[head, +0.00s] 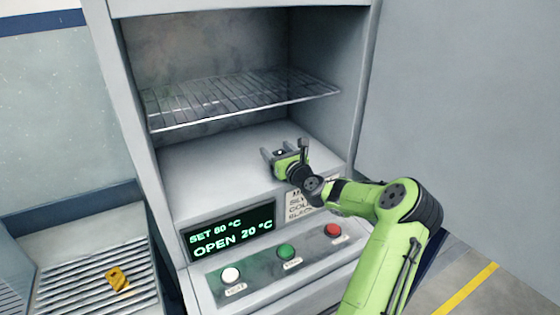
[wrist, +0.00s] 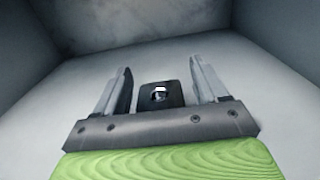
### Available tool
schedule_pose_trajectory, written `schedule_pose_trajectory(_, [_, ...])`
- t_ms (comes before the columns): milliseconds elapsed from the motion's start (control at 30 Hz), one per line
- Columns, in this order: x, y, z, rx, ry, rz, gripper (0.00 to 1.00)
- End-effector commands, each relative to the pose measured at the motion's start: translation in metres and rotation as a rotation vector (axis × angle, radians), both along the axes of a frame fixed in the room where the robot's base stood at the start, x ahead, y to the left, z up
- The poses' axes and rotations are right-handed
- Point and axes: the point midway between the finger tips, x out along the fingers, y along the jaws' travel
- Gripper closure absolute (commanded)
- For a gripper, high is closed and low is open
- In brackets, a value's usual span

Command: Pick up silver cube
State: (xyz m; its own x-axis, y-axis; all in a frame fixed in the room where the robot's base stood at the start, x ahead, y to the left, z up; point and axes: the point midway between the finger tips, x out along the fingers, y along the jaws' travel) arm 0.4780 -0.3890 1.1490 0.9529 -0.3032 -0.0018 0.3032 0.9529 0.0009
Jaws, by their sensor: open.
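A small silver piece (wrist: 159,94), which looks like the silver cube, shows in the wrist view on or in a small black square block (wrist: 152,103). It lies between my two fingers, with gaps to both sides. My gripper (wrist: 160,85) is open, and its fingers reach past the block on either side. In the head view my gripper (head: 284,149) is inside the open oven-like cabinet, over its floor near the right front. The black block (head: 280,154) is small and partly hidden there. I cannot tell how high my fingers are above the floor.
A wire rack (head: 235,100) spans the cabinet above my gripper. The cabinet floor (head: 205,170) is clear to the left. A display (head: 230,231) and white, green and red buttons sit on the front. A yellow piece (head: 118,280) lies on a slatted tray (head: 75,265) at lower left.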

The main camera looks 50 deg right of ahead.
Motion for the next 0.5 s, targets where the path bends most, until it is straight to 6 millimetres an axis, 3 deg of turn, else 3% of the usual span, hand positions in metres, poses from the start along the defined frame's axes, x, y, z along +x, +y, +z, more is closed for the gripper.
schedule_pose_trajectory(133, [-0.0005,0.0000,-0.0001,0.000,0.000,0.000,0.28])
schedule_pose_trajectory(500, [-0.0008,0.0001,-0.0001,-0.001,0.000,0.000,0.84])
